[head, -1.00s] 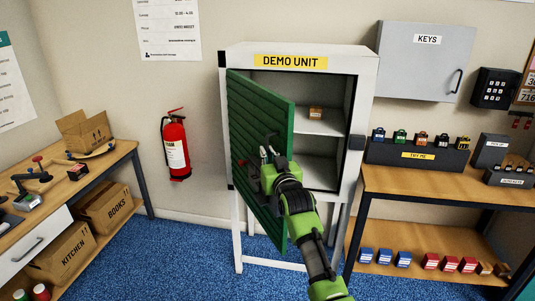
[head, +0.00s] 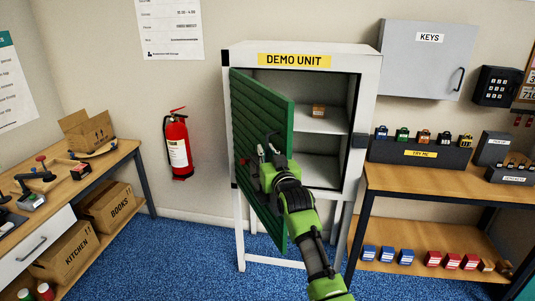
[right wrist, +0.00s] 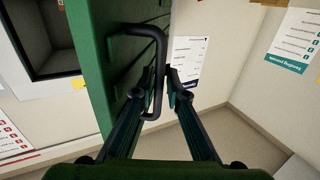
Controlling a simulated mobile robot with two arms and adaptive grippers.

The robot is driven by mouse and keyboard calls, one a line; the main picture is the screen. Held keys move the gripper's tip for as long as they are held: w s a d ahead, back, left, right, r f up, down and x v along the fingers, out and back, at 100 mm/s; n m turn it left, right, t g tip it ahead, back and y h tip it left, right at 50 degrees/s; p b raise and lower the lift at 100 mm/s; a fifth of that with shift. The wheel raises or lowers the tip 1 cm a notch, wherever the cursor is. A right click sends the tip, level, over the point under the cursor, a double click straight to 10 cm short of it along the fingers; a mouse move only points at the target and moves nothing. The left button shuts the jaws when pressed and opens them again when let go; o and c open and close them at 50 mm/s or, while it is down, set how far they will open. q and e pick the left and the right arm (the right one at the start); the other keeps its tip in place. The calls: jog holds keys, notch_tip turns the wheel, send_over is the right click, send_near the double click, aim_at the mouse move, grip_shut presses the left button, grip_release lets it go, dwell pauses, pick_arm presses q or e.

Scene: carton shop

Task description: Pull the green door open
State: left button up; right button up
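The green door (head: 262,110) of the white demo unit stands swung well out toward me, hinged on the unit's left side. My right gripper (head: 265,158) is at the door's face, at about mid height. In the right wrist view, the dark bar handle (right wrist: 160,50) stands out from the green door (right wrist: 90,65). Its bar runs between the two fingertips of my right gripper (right wrist: 157,84), which look closed in on it. The exact contact is hard to make out in the dark. My left gripper is not in view.
The white demo unit (head: 368,100) shows open shelves with a small box (head: 318,112). A fire extinguisher (head: 177,145) hangs on the wall left of the door. A table (head: 440,183) stands close on the right, a workbench (head: 105,165) on the left. Blue carpet (head: 190,250) is clear between.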

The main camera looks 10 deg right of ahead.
jog(key=shift+s+f, duration=0.1)
jog(key=shift+s, duration=0.3)
jog(key=s+d, duration=0.1)
jog(key=s, duration=1)
jog(key=shift+d, duration=0.25)
